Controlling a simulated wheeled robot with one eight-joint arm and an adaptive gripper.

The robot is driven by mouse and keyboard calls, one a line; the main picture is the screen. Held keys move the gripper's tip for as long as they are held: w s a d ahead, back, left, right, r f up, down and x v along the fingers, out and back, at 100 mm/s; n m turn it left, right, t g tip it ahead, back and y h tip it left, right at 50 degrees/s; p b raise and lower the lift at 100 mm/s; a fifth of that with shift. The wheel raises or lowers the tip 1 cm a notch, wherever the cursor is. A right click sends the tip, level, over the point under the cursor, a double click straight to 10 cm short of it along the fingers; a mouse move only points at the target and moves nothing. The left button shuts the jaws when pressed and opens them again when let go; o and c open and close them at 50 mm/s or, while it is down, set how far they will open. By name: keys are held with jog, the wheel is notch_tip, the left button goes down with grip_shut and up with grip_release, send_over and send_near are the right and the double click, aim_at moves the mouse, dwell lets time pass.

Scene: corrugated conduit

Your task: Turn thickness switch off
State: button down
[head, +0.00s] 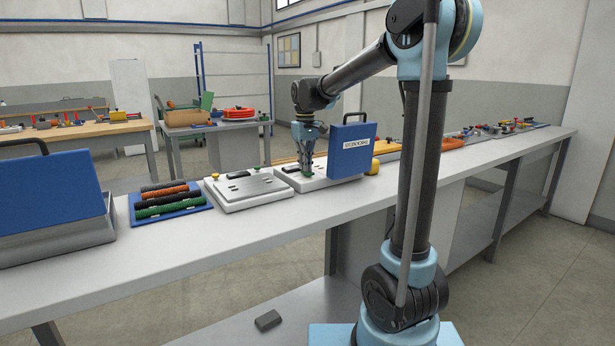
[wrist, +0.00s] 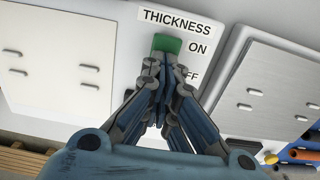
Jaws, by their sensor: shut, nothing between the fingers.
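The thickness switch is a green rocker (wrist: 167,44) on a white panel (wrist: 122,98), seen in the wrist view. Beside it are the labels "THICKNESS" above and "ON" to its right. A lower label is partly covered, with only "FF" showing. My gripper (wrist: 158,62) is shut and empty, its fingertips at the lower edge of the green rocker. I cannot tell whether they touch. The fingers hide the lower part of the switch. In the head view my gripper (head: 306,172) points down over a white unit (head: 318,186) beside a blue upright case (head: 350,153).
Another white unit (head: 247,190) stands to the left on the long grey bench (head: 160,252). Left of it is a blue tray (head: 170,213) with black, orange and green corrugated pieces. A blue case (head: 50,195) stands at the far left. Small parts lie along the bench at right.

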jog(key=shift+r, duration=3.5)
